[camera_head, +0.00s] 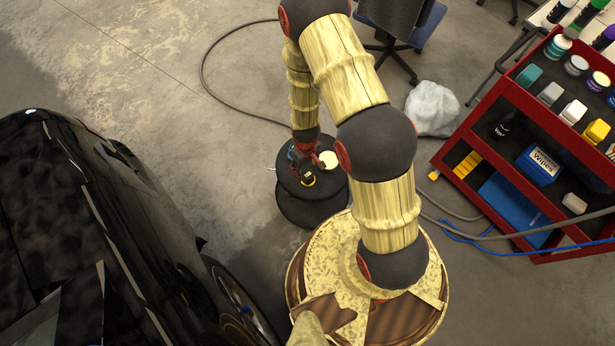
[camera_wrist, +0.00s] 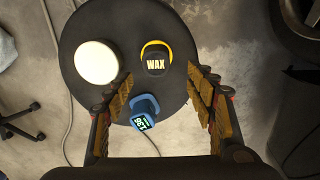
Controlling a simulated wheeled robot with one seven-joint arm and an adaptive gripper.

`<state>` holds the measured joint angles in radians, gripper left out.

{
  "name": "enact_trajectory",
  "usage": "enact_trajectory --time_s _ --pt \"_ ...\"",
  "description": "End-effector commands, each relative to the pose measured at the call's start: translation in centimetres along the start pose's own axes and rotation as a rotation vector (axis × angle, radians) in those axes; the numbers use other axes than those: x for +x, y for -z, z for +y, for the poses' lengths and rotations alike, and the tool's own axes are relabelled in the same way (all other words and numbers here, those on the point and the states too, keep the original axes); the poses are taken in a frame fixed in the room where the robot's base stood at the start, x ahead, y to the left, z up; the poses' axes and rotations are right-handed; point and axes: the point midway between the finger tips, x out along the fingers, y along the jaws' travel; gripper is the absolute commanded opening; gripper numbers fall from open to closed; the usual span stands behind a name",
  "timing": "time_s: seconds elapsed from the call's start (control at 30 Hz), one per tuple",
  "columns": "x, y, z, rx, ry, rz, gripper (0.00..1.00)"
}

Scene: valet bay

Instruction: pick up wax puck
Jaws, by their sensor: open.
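The wax puck (camera_wrist: 155,64) is a small black round piece with a yellow ring, marked "WAX". It sits on a round black stool top (camera_wrist: 85,22). In the head view the puck (camera_head: 308,181) shows near the front of the stool (camera_head: 312,214). My gripper (camera_wrist: 159,78) is open above the stool, its fingers spread wide to either side in the wrist view. The puck appears just beyond the fingertips, near the middle of the gap, and nothing is held. In the head view my gripper (camera_head: 303,156) is small and partly blends with items on the stool.
A cream disc (camera_wrist: 97,62) lies left of the puck. A blue device with a lit display (camera_wrist: 145,110) stands near the stool's edge, between the fingers. A black car (camera_head: 90,220) is at left, a red cart (camera_head: 470,125) at right. A white bag (camera_head: 432,109) lies on the floor.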

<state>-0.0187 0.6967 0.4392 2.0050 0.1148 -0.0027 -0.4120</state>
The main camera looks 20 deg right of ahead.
Motion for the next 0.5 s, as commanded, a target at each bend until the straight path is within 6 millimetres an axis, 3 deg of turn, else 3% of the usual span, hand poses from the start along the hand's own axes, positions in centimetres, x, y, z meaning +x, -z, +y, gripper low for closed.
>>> enact_trajectory --time_s 0.1,0.5 --pt "1.6 -0.1 0.0 0.000 0.001 -0.002 0.56" --pt "4.5 -0.3 0.5 0.003 0.001 -0.003 0.56"
